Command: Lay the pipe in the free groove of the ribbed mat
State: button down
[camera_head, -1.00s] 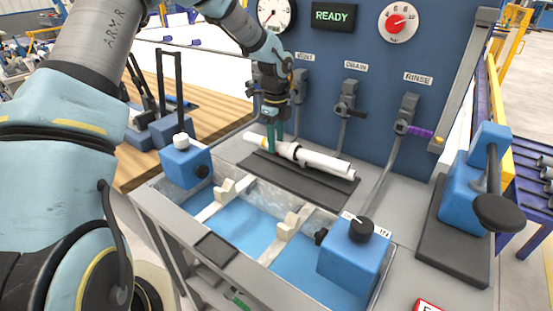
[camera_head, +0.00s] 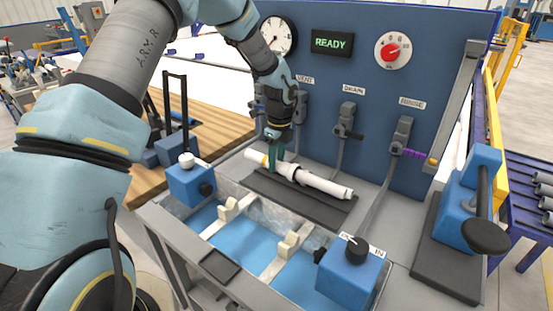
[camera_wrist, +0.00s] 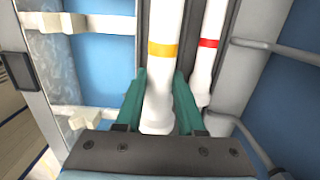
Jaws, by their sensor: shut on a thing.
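My gripper (camera_head: 278,163) is shut on a white pipe with a yellow band (camera_wrist: 161,50), between its green fingers near one end. In the head view the pipe lies lengthwise along the dark ribbed mat (camera_head: 290,201). I cannot tell whether it touches the mat or hangs just above it. A second white pipe with a red band (camera_wrist: 206,58) lies beside it to the right in the wrist view, roughly parallel and with a dark gap between them. The grooves are mostly hidden.
A tank of blue water (camera_head: 255,240) with cream cradles stands in front of the mat. Blue boxes (camera_head: 190,184) stand at its ends. The blue panel (camera_head: 335,80) with gauge, dial and valves rises behind. A blue device (camera_head: 462,215) is at the right.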

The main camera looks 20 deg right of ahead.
notch_tip(320, 180, down, 4)
jog(key=b, duration=0.2)
jog(key=shift+f+b, duration=0.15)
jog(key=shift+b, duration=0.2)
jog(key=shift+f+b, duration=0.4)
jog(key=shift+f, duration=0.8)
jog(key=shift+f, duration=0.15)
jog(key=shift+c, duration=2.2)
grip_release()
